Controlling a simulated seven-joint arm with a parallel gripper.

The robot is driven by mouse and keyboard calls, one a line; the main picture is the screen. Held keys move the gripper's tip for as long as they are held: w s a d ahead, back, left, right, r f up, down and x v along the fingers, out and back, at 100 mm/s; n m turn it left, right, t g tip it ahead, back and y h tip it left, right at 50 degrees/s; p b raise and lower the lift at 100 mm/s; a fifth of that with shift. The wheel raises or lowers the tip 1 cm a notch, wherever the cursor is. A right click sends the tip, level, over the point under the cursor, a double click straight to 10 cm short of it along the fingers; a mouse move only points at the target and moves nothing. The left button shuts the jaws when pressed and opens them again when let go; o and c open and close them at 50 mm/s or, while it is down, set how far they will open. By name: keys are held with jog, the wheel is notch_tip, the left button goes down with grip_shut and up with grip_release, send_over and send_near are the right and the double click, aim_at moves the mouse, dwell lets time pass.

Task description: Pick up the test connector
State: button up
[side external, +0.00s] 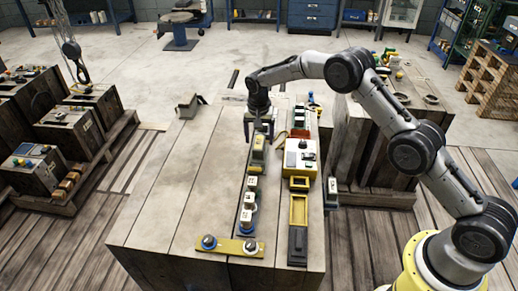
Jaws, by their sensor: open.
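My gripper (259,132) points down over the middle of the wooden work table (170,200). It is open, with its fingers just above or beside a yellow-and-grey block (259,154); I cannot tell whether they touch it. I cannot tell for sure which piece is the test connector. A small dark piece with a light label (332,190) shows at the right edge of the table, below a thin dark line that looks like a cable. A yellow box with a white top panel (300,158) stands right of my gripper.
A row of white-labelled pieces (249,200) runs toward the front, ending near a yellow plate with round knobs (230,246). A yellow open tray (298,211) and a dark block (297,243) lie to their right. The table's left half is mostly clear.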

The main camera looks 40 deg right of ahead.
jog(key=shift+w+d+f, duration=0.1)
jog(key=shift+f, duration=1.2)
jog(key=shift+r, duration=0.1)
grip_shut()
